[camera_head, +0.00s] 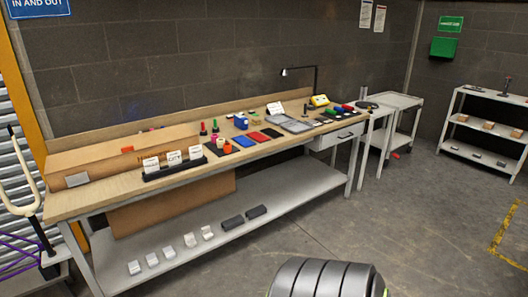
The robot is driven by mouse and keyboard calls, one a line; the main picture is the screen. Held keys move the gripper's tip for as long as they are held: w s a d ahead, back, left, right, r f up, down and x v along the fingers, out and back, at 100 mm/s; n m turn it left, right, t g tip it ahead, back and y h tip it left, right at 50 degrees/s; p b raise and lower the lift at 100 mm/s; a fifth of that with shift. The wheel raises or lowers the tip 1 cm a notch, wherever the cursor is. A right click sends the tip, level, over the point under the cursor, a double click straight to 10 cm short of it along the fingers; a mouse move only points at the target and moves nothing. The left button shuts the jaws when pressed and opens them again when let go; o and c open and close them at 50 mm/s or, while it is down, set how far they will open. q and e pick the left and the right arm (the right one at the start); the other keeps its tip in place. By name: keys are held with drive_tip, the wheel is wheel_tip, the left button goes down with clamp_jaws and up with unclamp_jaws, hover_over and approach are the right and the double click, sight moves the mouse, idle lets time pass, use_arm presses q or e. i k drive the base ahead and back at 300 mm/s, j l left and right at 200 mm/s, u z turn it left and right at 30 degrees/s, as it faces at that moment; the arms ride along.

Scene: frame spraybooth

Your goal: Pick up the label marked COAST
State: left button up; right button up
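Three white label cards stand in a black holder (174,173) on the front left of the workbench: a left card (151,164), a middle card (174,158) and a right card (195,152). Each has dark print, but it is too small to read, so I cannot tell which one says COAST. Another white card (276,109) with small unreadable marks stands farther back on the bench. Neither of my grippers is in view.
The wooden workbench (110,190) also holds a long cardboard box (115,160), red and blue mats, small bottles and a lamp (300,72). Its lower shelf (280,199) carries several small blocks. A shelf rack (480,130) stands right. The floor between is clear.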

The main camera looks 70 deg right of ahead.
sight(196, 152)
drive_tip(key=z, duration=1.75)
drive_tip(key=i+l+u, duration=0.3)
drive_tip(key=i+l, duration=0.85)
